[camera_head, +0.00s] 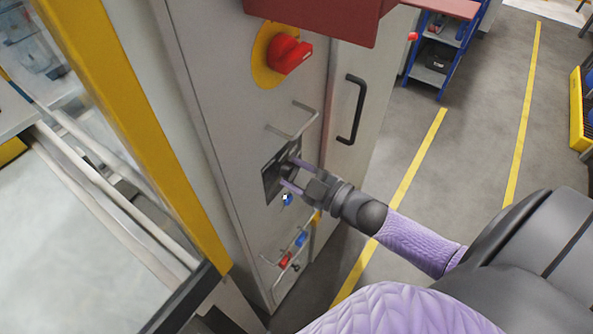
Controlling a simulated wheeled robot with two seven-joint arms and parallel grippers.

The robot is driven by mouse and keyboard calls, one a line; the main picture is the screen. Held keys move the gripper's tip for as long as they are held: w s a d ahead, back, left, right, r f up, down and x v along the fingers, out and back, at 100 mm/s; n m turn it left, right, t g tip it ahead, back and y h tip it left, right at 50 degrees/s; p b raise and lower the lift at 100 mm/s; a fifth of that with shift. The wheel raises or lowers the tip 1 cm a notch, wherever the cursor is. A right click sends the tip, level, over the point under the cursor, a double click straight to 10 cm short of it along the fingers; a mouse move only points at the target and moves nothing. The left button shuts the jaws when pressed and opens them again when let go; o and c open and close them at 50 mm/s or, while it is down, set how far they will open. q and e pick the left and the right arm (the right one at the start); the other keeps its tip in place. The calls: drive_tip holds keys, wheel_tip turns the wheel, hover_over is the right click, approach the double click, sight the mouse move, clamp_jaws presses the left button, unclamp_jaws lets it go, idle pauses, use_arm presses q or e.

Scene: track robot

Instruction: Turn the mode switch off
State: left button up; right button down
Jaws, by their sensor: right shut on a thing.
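The mode switch appears to be the small control on a dark square plate (271,178) on the front of the grey cabinet (225,110). My right gripper (288,174) is at this plate, with its two purple-grey fingers reaching to it, one above the other. The fingers are shut on the small control there, which they mostly hide. I cannot tell which way the switch points. My left gripper does not show.
A red rotary knob (289,54) on a yellow disc sits higher on the cabinet. A metal guard bar (292,122) and a black door handle (352,110) stick out nearby. Blue (301,239) and red (285,261) controls sit lower.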

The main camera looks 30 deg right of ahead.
drive_tip(key=n, duration=0.3)
drive_tip(key=shift+n, duration=0.4)
drive_tip(key=n, duration=0.3)
drive_tip(key=shift+n, duration=1.4)
drive_tip(key=shift+n+b, duration=0.3)
drive_tip(key=shift+n, duration=0.6)
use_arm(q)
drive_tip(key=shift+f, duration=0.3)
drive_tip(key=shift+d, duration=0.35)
use_arm(e)
drive_tip(key=shift+n, duration=0.3)
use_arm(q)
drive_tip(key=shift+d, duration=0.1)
use_arm(e)
drive_tip(key=shift+c, duration=1.1)
unclamp_jaws()
